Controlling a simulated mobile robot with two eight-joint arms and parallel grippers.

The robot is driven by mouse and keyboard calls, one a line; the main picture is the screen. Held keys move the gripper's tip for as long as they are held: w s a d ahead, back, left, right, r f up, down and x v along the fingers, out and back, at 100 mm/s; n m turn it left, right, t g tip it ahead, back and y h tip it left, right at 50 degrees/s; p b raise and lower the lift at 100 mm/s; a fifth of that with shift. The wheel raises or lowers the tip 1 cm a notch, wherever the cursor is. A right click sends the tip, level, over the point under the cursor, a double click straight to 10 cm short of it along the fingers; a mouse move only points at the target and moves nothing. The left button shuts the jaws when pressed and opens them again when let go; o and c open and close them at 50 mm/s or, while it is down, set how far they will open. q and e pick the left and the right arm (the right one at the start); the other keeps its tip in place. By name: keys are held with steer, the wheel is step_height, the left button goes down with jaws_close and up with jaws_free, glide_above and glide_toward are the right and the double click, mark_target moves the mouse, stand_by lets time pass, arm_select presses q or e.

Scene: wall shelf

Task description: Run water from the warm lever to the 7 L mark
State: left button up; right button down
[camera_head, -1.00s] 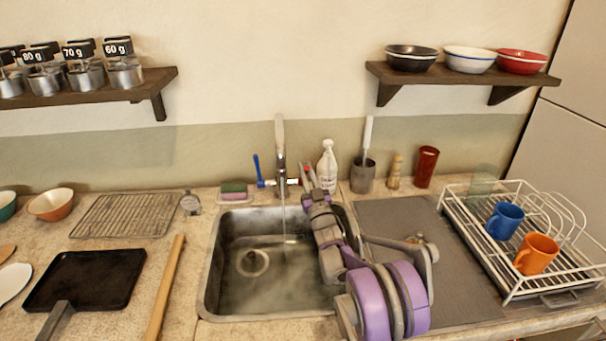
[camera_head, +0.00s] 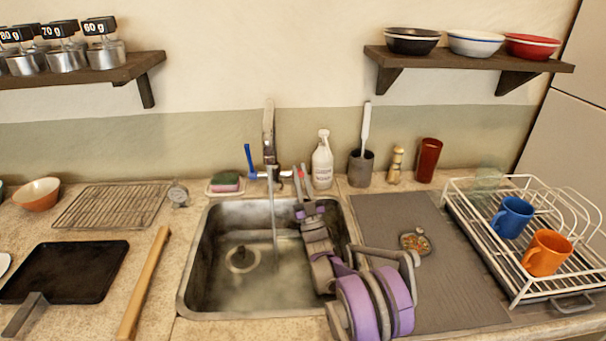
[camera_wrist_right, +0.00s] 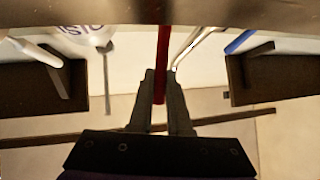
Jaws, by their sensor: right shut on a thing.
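The tap (camera_head: 269,135) stands behind the sink (camera_head: 190,275), and a stream of water (camera_head: 274,215) falls from its spout. The red warm lever (camera_head: 300,173) is on the tap's right side. My right gripper (camera_head: 304,184) reaches over the sink from the front and is shut on that lever. The right wrist view shows the red lever (camera_wrist_right: 161,65) between my right gripper's two fingers (camera_wrist_right: 162,85). The blue lever (camera_head: 249,158) points upward on the tap's left side. Cloudy water covers the sink bottom around the drain (camera_head: 242,259). I cannot make out a 7 L mark. My left gripper is out of view.
A sponge (camera_head: 225,181) and a round dial (camera_head: 178,193) sit left of the tap. A white bottle (camera_head: 322,160) stands close right of my gripper. A dish rack (camera_head: 513,300) with mugs is at the right.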

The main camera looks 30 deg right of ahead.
stand_by(0.3)
steer(key=c, duration=0.9)
jaws_free()
steer(key=shift+o, duration=0.2)
steer(key=shift+r, duration=0.15)
step_height(320, 180, up, 10)
steer(key=shift+f+p, duration=0.1)
steer(key=shift+p, duration=0.75)
